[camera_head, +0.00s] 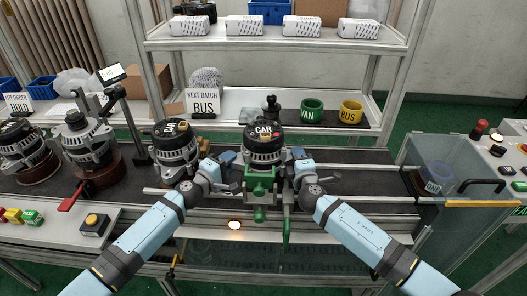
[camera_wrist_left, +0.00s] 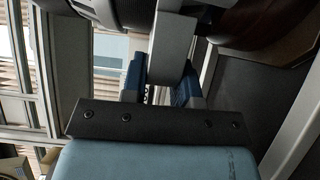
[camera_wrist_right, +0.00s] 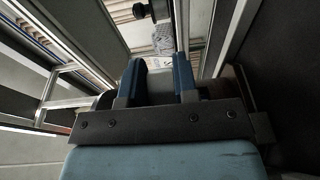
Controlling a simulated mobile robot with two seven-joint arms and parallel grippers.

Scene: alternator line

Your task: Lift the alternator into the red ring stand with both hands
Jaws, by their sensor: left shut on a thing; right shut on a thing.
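The alternator marked CAR (camera_head: 264,146) has a black top and a silver finned body, and stands upright behind the green clamp fixture (camera_head: 260,186). My left gripper (camera_head: 230,158) is at its left side and my right gripper (camera_head: 297,155) at its right side. In the left wrist view, my fingers (camera_wrist_left: 160,82) are shut on a grey bar of it. In the right wrist view, my fingers (camera_wrist_right: 157,82) are shut on a pale grey part. The alternator's underside is hidden. I cannot make out a clear red ring stand; dark red round bases (camera_head: 98,178) show at the left.
Another alternator (camera_head: 175,147) stands close left of my left gripper. Green VAN (camera_head: 311,112) and yellow BUS (camera_head: 350,113) rings stand on the shelf behind. A clear-walled bin (camera_head: 437,178) is at the right. The dark belt right of my right gripper is partly free.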

